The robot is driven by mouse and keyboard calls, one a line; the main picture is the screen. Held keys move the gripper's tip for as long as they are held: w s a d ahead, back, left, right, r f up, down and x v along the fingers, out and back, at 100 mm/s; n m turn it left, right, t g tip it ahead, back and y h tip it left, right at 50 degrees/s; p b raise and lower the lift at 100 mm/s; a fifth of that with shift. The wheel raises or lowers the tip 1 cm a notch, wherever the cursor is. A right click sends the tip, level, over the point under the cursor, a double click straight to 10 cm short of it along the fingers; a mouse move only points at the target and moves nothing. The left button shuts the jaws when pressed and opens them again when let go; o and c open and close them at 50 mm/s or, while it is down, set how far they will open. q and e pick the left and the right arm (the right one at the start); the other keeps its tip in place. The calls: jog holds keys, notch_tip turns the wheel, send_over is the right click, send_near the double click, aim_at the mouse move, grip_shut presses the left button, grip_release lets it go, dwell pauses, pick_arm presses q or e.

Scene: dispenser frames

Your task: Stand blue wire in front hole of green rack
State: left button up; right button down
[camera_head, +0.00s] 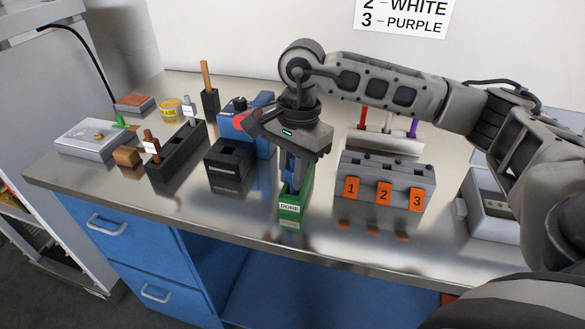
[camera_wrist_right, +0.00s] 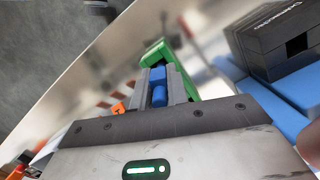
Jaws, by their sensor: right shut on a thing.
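The green rack (camera_head: 295,204), labelled DONE, stands near the front edge of the bench. My right gripper (camera_head: 291,178) points down at the rack from above and is shut on the blue wire (camera_wrist_right: 158,92). In the right wrist view the blue wire lies between the two grey fingers, with the green rack (camera_wrist_right: 188,72) just beyond and around their tips. The wire's lower end and the rack's holes are hidden, so I cannot tell whether the wire is in a hole. My left gripper is not in view.
A grey block with orange tags 1, 2 and 3 (camera_head: 385,180) stands right of the rack. A black box (camera_head: 229,168) and a blue device (camera_head: 243,137) are close on the left. Red, white and purple upright pieces stand behind the numbered block.

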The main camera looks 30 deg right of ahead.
jog(key=shift+f, duration=0.15)
jog(key=c, duration=1.4)
grip_release()
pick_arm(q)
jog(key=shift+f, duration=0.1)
pick_arm(e)
jog(key=shift+o, duration=0.2)
jog(key=shift+r, duration=0.65)
jog(key=r, duration=0.6)
jog(key=d+r+b, duration=0.1)
jog(key=r, duration=0.2)
jog(key=shift+w+d+r, duration=0.1)
jog(key=shift+w+r, duration=0.15)
jog(key=shift+r, duration=0.05)
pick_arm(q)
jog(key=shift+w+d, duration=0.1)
pick_arm(e)
jog(key=shift+d+r, duration=0.1)
jog(key=shift+r, duration=0.6)
